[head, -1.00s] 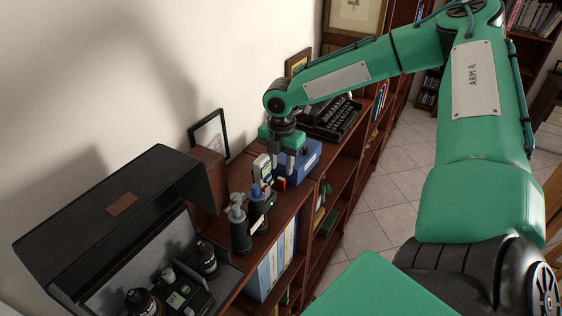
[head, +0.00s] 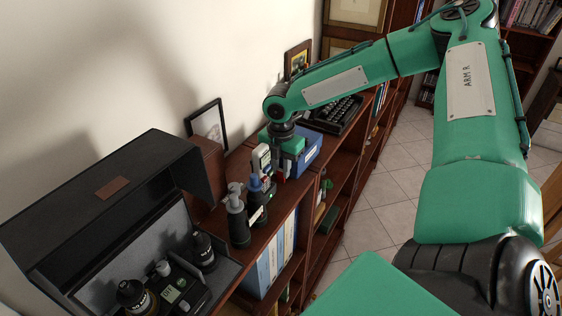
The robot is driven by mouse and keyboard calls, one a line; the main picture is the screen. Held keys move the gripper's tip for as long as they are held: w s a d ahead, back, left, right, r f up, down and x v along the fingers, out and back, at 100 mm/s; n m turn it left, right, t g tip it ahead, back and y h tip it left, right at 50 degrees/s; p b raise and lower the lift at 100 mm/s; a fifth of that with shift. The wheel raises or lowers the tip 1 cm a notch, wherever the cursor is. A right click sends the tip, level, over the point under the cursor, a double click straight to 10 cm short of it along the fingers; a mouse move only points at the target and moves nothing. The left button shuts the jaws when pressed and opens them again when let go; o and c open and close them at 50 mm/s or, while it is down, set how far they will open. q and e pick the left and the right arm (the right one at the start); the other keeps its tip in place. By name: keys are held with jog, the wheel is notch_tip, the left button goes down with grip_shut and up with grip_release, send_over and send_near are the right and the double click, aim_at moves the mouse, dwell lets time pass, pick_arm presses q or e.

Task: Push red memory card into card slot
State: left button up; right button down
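My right gripper (head: 284,163) points down over the shelf top, in front of the blue box and close behind a small upright grey device (head: 261,157) with a pale face. A small patch of red, likely the red memory card (head: 281,174), shows low by the fingers. The device partly hides the fingers, so I cannot tell whether they are shut on the card. A dark unit (head: 270,190) stands below the device, among the bottles. No card slot can be made out. My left gripper is out of view.
Two dark bottles (head: 237,218) stand in front of the device. A blue box (head: 308,152) and a typewriter (head: 335,115) are behind the gripper. An open black case (head: 105,190) is at the left, and a picture frame (head: 207,122) leans near the wall.

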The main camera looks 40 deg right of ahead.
jog(key=shift+r+p, duration=1.95)
jog(key=shift+r, duration=0.6)
